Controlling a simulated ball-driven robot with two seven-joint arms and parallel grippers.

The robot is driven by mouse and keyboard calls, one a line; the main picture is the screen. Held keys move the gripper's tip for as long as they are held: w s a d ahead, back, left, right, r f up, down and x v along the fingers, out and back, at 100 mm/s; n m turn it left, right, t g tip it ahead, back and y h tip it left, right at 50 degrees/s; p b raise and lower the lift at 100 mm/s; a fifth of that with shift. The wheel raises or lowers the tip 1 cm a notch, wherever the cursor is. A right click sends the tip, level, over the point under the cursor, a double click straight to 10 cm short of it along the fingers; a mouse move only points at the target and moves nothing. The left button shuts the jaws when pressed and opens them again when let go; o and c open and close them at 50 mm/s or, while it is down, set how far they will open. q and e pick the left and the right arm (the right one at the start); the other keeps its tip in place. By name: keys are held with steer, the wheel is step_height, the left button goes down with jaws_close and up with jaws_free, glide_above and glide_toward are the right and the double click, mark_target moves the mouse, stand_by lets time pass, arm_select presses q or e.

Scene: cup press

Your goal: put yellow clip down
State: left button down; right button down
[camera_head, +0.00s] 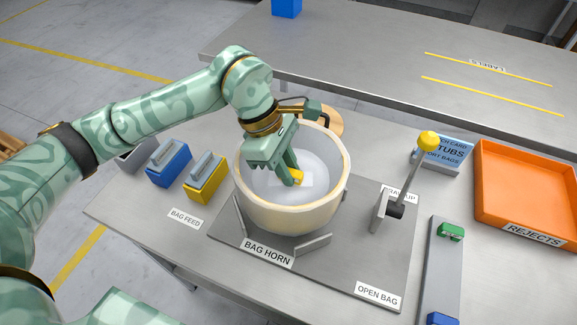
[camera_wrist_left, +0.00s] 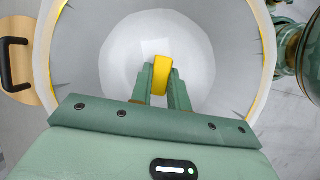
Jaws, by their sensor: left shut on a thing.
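The yellow clip (camera_head: 297,176) is between the fingertips of my left gripper (camera_head: 292,180), which is shut on it. In the left wrist view the yellow clip (camera_wrist_left: 162,74) shows upright between the two green fingers (camera_wrist_left: 160,85). The gripper reaches down inside a large cream-rimmed bowl (camera_head: 290,215) with a pale grey inside. A small white patch lies behind the clip at the bowl's bottom. I cannot tell whether the clip touches the bowl.
The bowl stands on a grey plate marked BAG HORN (camera_head: 267,253). Blue (camera_head: 168,165) and yellow (camera_head: 205,180) blocks sit to its left. A lever with a yellow knob (camera_head: 428,141) and an orange REJECTS tray (camera_head: 530,195) stand to the right.

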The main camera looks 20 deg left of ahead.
steer(key=shift+d, duration=0.2)
arm_select(q)
steer(key=c, duration=1.3)
jaws_free()
steer(key=shift+c, duration=0.2)
arm_select(e)
steer(key=shift+d, duration=0.2)
